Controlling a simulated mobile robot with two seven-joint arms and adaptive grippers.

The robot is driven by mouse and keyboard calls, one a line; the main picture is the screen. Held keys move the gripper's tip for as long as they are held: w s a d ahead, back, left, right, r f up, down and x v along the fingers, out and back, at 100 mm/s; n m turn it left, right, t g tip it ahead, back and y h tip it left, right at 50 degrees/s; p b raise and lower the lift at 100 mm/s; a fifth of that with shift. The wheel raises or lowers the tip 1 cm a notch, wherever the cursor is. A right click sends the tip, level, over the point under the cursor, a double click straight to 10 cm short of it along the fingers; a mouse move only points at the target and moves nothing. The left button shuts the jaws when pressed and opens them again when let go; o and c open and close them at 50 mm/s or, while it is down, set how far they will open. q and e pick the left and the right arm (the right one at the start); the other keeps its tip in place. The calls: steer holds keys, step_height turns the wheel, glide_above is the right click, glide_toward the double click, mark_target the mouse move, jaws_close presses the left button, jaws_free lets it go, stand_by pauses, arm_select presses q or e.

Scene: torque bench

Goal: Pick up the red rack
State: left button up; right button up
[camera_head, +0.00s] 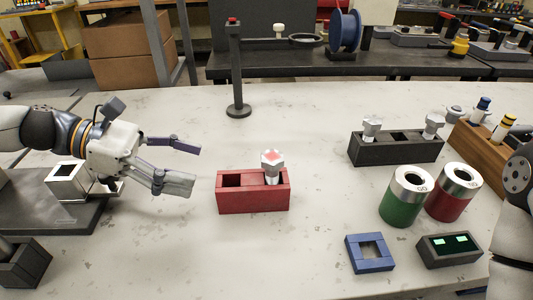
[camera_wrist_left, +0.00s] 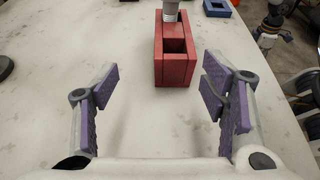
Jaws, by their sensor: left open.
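The red rack (camera_head: 252,200) stands upright on the pale bench near the middle of the head view. A silver bolt-like piece (camera_head: 272,166) with a red mark on top sits in its right slot; the left slot is empty. In the left wrist view the red rack (camera_wrist_left: 176,68) is ahead, at the top middle. My left gripper (camera_head: 197,164) is open and empty, to the left of the rack and apart from it. Its two purple-padded fingers (camera_wrist_left: 163,92) frame the space short of the rack. My right gripper is not in view; only part of my right arm shows at the right edge.
A black rack (camera_head: 395,149) with silver pieces, a green can (camera_head: 400,200), a red can (camera_head: 452,195), a blue square block (camera_head: 369,253) and a dark display box (camera_head: 449,250) are on the right. A black post (camera_head: 237,75) stands behind. The bench between gripper and rack is clear.

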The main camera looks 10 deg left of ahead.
mark_target(251, 179)
arm_select(q)
steer(key=shift+d, duration=0.3)
steer(key=d, duration=0.1)
steer(key=d+f+b, duration=0.1)
steer(key=d, duration=0.1)
steer(key=d+f, duration=0.1)
steer(key=shift+s+d+f, duration=0.15)
steer(key=shift+d+f, duration=0.1)
steer(key=d, duration=0.2)
steer(key=w+d+b, duration=0.1)
steer(key=d, duration=0.1)
steer(key=d+b, duration=0.1)
steer(key=d, duration=0.1)
steer(key=shift+w+d+f, duration=0.1)
steer(key=shift+w+f, duration=0.1)
steer(key=shift+f, duration=0.15)
steer(key=shift+w+d, duration=0.1)
steer(key=shift+r, duration=0.25)
steer(key=shift+c, duration=0.3)
jaws_close()
steer(key=shift+r, duration=0.1)
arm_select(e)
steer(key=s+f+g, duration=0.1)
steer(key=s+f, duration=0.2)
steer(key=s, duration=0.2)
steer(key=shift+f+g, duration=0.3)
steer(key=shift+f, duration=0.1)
